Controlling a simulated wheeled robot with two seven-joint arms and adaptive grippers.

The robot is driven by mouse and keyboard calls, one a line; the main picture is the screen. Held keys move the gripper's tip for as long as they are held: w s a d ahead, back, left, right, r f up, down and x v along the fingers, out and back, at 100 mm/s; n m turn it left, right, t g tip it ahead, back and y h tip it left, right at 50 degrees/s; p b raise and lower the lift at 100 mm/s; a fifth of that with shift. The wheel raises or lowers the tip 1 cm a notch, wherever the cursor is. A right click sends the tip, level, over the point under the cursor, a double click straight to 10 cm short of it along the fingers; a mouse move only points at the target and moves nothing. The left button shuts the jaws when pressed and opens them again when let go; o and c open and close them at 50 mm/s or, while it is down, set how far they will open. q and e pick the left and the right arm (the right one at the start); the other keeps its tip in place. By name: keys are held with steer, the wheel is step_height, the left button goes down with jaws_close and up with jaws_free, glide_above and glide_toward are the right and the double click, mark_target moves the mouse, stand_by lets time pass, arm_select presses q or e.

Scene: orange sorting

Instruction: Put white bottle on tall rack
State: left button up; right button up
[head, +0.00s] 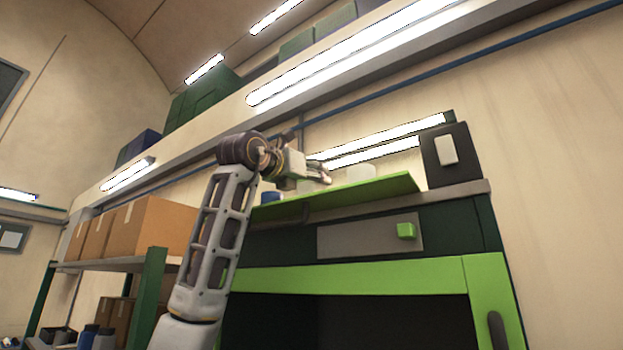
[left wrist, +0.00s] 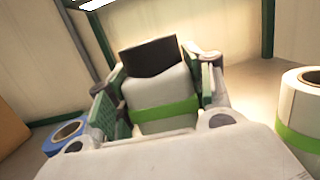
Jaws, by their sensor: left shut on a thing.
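The white bottle (left wrist: 160,91) has a black cap and a green band and sits between the fingers of my left gripper (left wrist: 165,95) in the left wrist view. That gripper is shut on it. My right gripper is not in view.
A white roll with a green band (left wrist: 300,110) stands right of the bottle. A blue roll (left wrist: 52,138) is at the left. A black panel (head: 435,170) stands at the shelf's right end. Cardboard boxes (head: 150,225) fill a lower shelf at the left.

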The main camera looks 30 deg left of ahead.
arm_select(q)
steer(key=shift+s+f, duration=0.1)
steer(key=shift+f, duration=0.2)
steer(key=o, duration=1.2)
steer(key=shift+o, duration=0.2)
steer(key=shift+r, duration=0.2)
steer(key=b+v, duration=0.4)
steer(key=v, duration=0.6)
steer(key=shift+s+f, duration=0.1)
steer(key=shift+s, duration=0.85)
